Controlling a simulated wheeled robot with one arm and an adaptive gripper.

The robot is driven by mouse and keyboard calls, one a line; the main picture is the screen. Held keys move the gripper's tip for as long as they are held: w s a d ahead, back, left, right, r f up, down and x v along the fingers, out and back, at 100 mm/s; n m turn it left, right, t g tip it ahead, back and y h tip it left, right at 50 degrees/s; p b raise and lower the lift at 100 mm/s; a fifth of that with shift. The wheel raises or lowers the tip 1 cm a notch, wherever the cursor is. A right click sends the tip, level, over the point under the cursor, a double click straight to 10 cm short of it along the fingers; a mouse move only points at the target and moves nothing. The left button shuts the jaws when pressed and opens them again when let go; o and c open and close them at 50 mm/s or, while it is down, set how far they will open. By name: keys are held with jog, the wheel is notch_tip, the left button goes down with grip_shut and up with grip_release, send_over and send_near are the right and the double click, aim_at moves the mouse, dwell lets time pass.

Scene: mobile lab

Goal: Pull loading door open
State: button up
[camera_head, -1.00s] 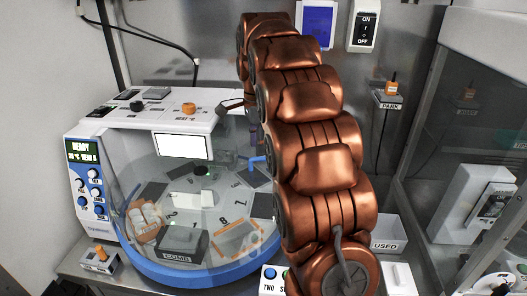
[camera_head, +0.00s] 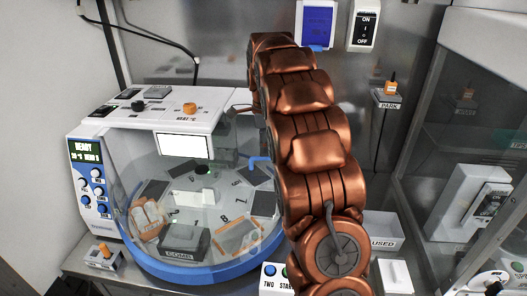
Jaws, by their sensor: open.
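A bench machine has a clear curved front cover (camera_head: 190,262) over a round numbered platform (camera_head: 205,212). A blue handle-like bar (camera_head: 259,161) sticks out at the right of the cover, just left of my arm. No part is readably labelled as the loading door. The clear front looks in place over the platform. Only a dark bit of my gripper (camera_head: 240,109) shows, above and left of the blue bar. It looks empty and open, apart from the bar. The rest of it is hidden behind my copper arm.
The machine's control panel (camera_head: 92,183) is at left. A white USED bin (camera_head: 383,228) and a PARK shelf (camera_head: 386,101) stand right of my arm. A glass-fronted cabinet (camera_head: 470,120) borders the right. A button box (camera_head: 275,277) is at the front.

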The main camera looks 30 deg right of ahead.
jog(key=shift+f+p, duration=0.4)
jog(key=shift+f, duration=1.2)
jog(key=shift+c, duration=0.3)
grip_shut()
jog(key=shift+a, duration=0.1)
jog(key=shift+s, duration=0.1)
